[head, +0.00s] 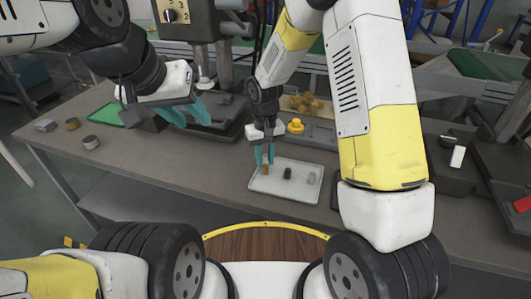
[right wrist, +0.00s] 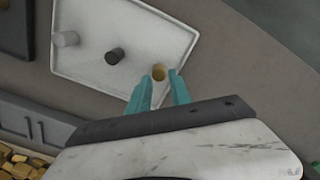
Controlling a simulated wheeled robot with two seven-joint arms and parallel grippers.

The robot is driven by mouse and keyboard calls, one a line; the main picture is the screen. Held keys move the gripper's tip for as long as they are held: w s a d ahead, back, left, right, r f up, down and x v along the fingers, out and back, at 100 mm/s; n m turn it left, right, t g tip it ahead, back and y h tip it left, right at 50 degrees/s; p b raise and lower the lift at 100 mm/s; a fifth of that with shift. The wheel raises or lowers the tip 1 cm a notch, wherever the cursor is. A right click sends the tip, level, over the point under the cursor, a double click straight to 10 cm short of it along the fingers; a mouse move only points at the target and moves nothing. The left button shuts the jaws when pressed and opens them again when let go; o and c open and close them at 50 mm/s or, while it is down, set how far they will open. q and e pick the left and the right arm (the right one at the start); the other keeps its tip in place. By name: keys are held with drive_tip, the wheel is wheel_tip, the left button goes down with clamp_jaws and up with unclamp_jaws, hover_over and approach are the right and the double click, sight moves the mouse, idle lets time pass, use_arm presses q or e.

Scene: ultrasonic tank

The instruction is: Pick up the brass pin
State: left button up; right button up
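The brass pin (head: 266,169) stands upright at the left end of a white tray (head: 284,192), beside a black pin (head: 287,173) and a grey pin (head: 311,178). My right gripper (head: 265,157) points down just above the brass pin. In the right wrist view, its teal fingers (right wrist: 158,82) are open, with the brass pin (right wrist: 159,72) near the gap between their tips; I cannot tell if either touches it. My left gripper (head: 187,112) is open and empty above the table at the left.
Small metal parts (head: 73,124) sit on the table's left side, near a green mat (head: 107,116). Table in front of the tray is clear.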

sight(266, 165)
wheel_tip(266, 165, down, 3)
drive_tip(key=shift+d+f, duration=0.1)
drive_tip(key=shift+s, duration=0.1)
drive_tip(key=shift+c, duration=0.5)
clamp_jaws()
